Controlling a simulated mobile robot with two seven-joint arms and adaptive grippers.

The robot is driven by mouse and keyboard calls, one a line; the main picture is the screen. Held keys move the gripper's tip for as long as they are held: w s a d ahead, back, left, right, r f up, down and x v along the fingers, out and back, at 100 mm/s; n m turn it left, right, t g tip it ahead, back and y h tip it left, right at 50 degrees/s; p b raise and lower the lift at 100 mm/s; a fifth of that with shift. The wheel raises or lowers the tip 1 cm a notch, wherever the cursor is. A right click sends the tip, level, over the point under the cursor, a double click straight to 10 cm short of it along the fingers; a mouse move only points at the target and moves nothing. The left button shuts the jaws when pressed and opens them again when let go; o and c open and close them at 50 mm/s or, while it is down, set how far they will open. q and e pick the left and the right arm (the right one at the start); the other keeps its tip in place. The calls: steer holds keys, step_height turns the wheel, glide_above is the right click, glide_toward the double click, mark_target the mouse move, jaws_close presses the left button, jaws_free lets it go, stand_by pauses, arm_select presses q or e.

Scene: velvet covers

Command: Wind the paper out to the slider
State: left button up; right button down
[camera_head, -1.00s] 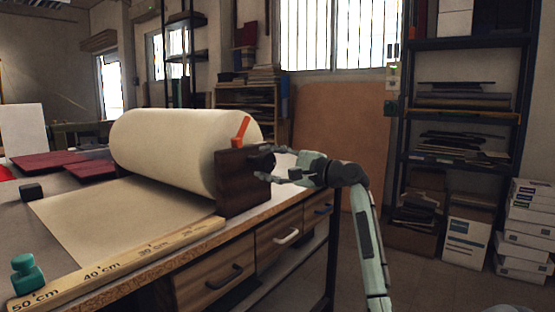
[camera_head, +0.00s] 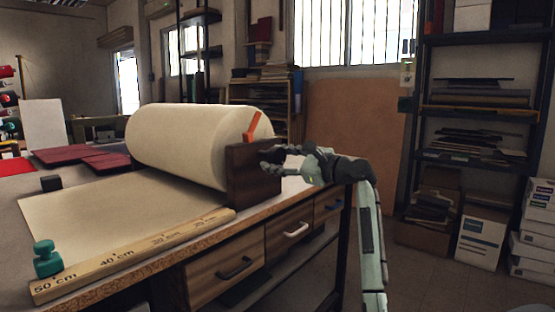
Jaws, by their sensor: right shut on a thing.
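A large cream paper roll (camera_head: 185,143) lies on the table, with its near end at a dark wooden bracket (camera_head: 243,177). An unrolled cream sheet (camera_head: 120,208) runs left from it, flat along the wooden ruler (camera_head: 150,246). The sheet's front edge lies close to the teal slider (camera_head: 47,260), which stands near the 50 cm mark. My right gripper (camera_head: 272,158) is at the bracket's outer side, shut on a dark part there, seemingly the crank handle, mostly hidden by the fingers. An orange lever (camera_head: 253,125) rises above the bracket. My left gripper is out of view.
A small black block (camera_head: 51,183) sits by the sheet's far edge. Dark red covers (camera_head: 90,157) lie behind it. Drawers with handles (camera_head: 232,268) are under the table edge. A dark shelf (camera_head: 470,108) and boxes (camera_head: 480,240) stand at the right.

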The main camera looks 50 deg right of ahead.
stand_by(0.4)
steer(key=c, duration=0.8)
jaws_free()
steer(key=shift+o, duration=0.2)
steer(key=s, duration=1.2)
steer(key=shift+d, duration=0.45)
steer(key=shift+w, duration=0.15)
steer(key=w, duration=0.8)
steer(key=w+a, duration=0.1)
steer(key=w, duration=0.2)
steer(key=shift+w, duration=0.4)
